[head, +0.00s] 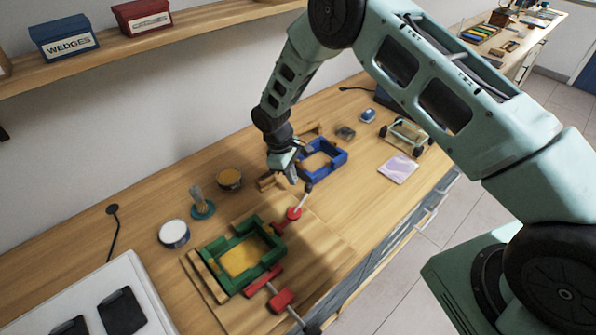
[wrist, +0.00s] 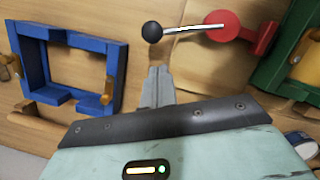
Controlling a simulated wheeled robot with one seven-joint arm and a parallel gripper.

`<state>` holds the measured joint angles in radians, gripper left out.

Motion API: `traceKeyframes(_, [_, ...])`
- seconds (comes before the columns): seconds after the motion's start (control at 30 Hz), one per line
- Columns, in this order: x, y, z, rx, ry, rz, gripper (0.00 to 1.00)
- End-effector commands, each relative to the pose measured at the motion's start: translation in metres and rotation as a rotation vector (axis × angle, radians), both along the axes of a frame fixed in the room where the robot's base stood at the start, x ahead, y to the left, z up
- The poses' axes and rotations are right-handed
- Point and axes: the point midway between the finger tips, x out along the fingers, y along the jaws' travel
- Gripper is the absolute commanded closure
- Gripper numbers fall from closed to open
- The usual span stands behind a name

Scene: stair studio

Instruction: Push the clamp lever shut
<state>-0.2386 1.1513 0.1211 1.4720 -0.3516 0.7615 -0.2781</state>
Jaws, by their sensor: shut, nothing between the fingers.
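The clamp lever (head: 300,201) is a thin silver rod running from a round red pivot (head: 294,213) toward my gripper. In the wrist view the lever (wrist: 194,28) ends in a black ball knob (wrist: 152,32), and its red pivot (wrist: 222,25) joins a red block beside the green frame (wrist: 290,62). The green frame (head: 214,250) holds a yellowish panel on a wooden board. My gripper (head: 301,178) is shut and empty, with its fingertips (wrist: 155,71) just short of the knob in the wrist view. I cannot tell whether they touch.
A second red clamp (head: 281,301) sits at the green frame's near side. A blue frame (head: 334,151) lies beyond my gripper. A brush (head: 200,203), a white-lidded tin (head: 174,234) and an amber-filled bowl (head: 229,179) stand left. Bench between the board and the pink sheet (head: 398,168) is clear.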

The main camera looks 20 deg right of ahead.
Motion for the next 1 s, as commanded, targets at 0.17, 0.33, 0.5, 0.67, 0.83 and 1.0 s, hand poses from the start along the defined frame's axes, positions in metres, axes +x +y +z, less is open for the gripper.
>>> traceKeyframes(0.17, [-0.011,-0.012,0.001,0.0,0.002,0.001,1.0])
traceKeyframes(0.33, [-0.014,-0.015,-0.001,0.0,0.002,0.001,1.0])
traceKeyframes(0.5, [-0.014,-0.015,-0.001,0.0,0.0,0.001,1.0])
traceKeyframes(0.67, [-0.014,-0.015,-0.001,0.0,0.001,-0.001,1.0])
traceKeyframes(0.83, [-0.014,-0.018,-0.002,0.0,0.0,-0.029,1.0])
traceKeyframes(1.0, [-0.016,-0.02,-0.001,0.0,0.0,-0.06,1.0])
